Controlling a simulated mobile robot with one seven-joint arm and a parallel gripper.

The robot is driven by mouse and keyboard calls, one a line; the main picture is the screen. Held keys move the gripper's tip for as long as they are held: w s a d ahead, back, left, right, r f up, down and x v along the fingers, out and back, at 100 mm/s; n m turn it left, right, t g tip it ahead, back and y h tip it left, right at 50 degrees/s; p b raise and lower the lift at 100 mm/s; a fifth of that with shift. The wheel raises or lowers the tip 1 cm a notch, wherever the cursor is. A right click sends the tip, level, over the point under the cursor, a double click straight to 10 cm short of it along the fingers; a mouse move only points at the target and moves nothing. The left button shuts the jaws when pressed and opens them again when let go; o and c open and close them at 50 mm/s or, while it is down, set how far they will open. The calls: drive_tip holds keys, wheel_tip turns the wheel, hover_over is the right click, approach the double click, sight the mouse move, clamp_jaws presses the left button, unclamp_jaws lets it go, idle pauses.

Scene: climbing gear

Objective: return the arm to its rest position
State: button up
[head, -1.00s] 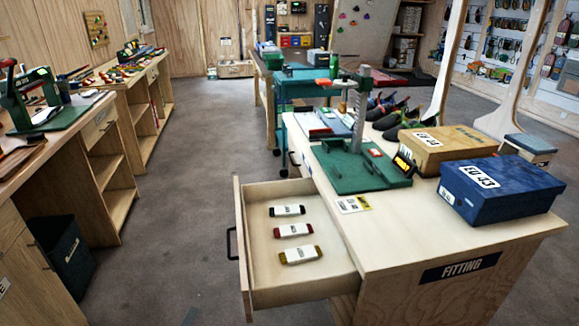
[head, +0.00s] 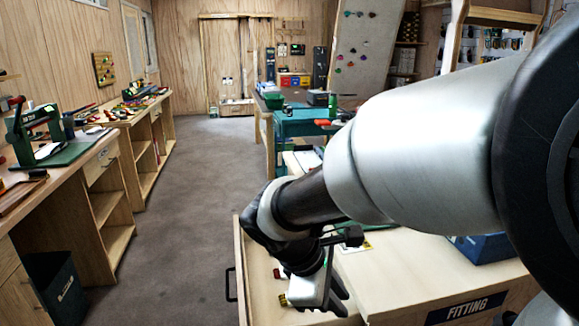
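My arm (head: 420,150) reaches in from the right edge of the head view, across the fitting bench. My gripper (head: 335,300) is at its lower end, over or in front of the open drawer (head: 252,290). Its dark fingers point down to the right, and their gap is not clear. I cannot tell how high it is above the drawer or whether it holds anything. Parts of a red bundle (head: 281,271) and a yellow bundle (head: 283,300) show beside the gripper. The black bundle is not visible.
The fitting bench (head: 405,270) is mostly hidden behind my arm, with part of a blue shoe box (head: 480,248) showing. A teal cart (head: 300,125) stands behind it. A workbench (head: 105,150) and dark bin (head: 55,285) stand at left. The floor between (head: 190,200) is clear.

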drive_tip(key=s+d+r+m+t+y, duration=0.3)
drive_tip(key=s+d+r+m+y, duration=0.2)
drive_tip(key=s+r+m, duration=0.75)
wheel_tip(320, 180, up, 17)
drive_tip(key=w+m+p, duration=0.1)
drive_tip(key=m+p, duration=0.1)
drive_tip(key=p, duration=1.9)
drive_tip(key=shift+w, duration=0.35)
